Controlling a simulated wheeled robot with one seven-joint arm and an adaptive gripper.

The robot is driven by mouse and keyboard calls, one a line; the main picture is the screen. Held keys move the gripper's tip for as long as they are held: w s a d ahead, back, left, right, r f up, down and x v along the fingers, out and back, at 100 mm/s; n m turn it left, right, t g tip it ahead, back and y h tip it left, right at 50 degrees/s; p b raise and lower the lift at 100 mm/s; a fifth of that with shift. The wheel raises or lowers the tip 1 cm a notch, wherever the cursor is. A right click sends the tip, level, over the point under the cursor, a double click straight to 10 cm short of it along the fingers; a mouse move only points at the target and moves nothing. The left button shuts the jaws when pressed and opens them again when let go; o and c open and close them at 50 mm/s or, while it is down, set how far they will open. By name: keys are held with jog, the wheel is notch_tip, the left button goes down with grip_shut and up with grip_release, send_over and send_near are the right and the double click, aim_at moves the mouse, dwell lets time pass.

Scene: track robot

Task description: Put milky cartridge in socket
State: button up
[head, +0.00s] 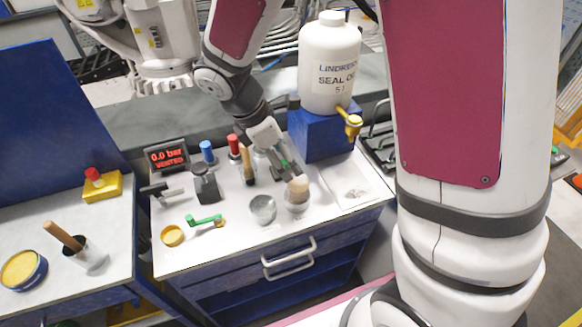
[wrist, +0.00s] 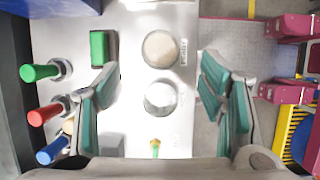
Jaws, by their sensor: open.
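No thing is clearly marked as the milky cartridge. A pale round cup-like thing (head: 262,208) stands on the white worktop; in the wrist view its whitish round top (wrist: 160,97) lies between my fingers. A clear cup with a tan top (head: 298,192) stands just to its right, and it also shows in the wrist view (wrist: 160,48). My gripper (wrist: 158,82) is open and empty above these two, one finger on each side. In the head view my gripper (head: 283,168) is behind and above them. I cannot tell which thing is the socket.
Blue (head: 208,150) and red (head: 234,147) handles stand upright behind, near a "0.0 bar VENTED" display (head: 167,156). A green lever (head: 205,220) and yellow ring (head: 172,235) lie in front. A seal-oil bottle (head: 329,65) stands on a blue block (head: 320,135) at right.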

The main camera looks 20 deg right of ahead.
jog(key=s+d+r+m+t+y, duration=0.1)
jog(key=s+r+m+t+y, duration=0.1)
jog(key=s+r+m, duration=0.6)
jog(key=s+d+r+m+t+y, duration=0.2)
jog(key=s+r+m+t, duration=0.1)
jog(key=s+r+m, duration=0.4)
notch_tip(320, 180, up, 5)
jog(key=m, duration=0.3)
jog(key=shift+s+d+t+y, duration=0.3)
jog(key=shift+s, duration=0.05)
